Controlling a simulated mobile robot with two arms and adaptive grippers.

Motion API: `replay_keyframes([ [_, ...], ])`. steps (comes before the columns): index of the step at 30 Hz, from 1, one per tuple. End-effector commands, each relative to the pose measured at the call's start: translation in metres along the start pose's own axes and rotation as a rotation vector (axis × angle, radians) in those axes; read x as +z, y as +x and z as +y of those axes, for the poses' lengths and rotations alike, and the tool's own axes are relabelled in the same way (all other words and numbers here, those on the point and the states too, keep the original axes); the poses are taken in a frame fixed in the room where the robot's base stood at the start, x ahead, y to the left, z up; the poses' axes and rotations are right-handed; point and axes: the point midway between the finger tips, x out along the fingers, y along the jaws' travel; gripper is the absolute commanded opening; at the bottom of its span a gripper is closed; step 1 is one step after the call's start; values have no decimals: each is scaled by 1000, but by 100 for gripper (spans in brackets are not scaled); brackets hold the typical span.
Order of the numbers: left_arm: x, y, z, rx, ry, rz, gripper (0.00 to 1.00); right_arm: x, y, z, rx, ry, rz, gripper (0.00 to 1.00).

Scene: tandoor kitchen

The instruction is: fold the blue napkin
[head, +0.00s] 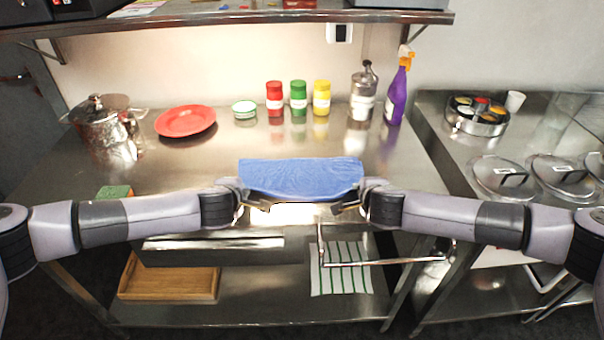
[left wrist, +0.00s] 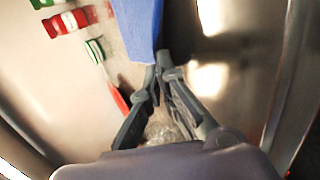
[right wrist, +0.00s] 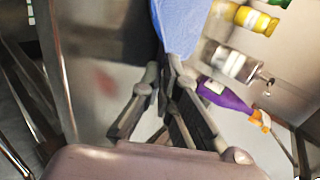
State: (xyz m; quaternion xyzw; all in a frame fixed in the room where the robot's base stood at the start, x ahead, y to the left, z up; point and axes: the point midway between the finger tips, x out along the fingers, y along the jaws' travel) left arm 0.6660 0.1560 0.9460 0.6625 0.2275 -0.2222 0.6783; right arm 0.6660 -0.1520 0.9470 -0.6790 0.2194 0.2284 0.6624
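The blue napkin (head: 301,177) is at the front middle of the steel counter in the head view, a wide strip with a sagging lower edge. My left gripper (head: 251,198) is at its left front corner and my right gripper (head: 352,200) at its right front corner. In the left wrist view, the fingertips (left wrist: 160,70) close together on the napkin's edge (left wrist: 138,28). In the right wrist view, the fingertips (right wrist: 165,66) also close on its edge (right wrist: 182,24). I cannot tell how much of the napkin touches the counter.
Behind stand a red plate (head: 186,121), a small green-white bowl (head: 244,109), red (head: 274,99), green (head: 298,99) and yellow (head: 321,99) jars, and a purple spray bottle (head: 397,94). A steel pot (head: 98,122) and a sponge (head: 115,192) are left. The counter around the napkin is clear.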

Motion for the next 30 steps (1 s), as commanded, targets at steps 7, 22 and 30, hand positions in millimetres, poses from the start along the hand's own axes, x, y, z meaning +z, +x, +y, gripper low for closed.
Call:
replay_keyframes([
  [7, -2, 3, -4, 22, 0, -2, 0, -5, 3, 6, -17, -1, 4, 0],
  [22, -3, 3, -5, 24, -2, -1, 8, -6, 4, 7, -18, 1, 5, 8],
  [30, -3, 3, -5, 23, -1, -1, 26, -6, 4, 7, -19, 1, 5, 26],
])
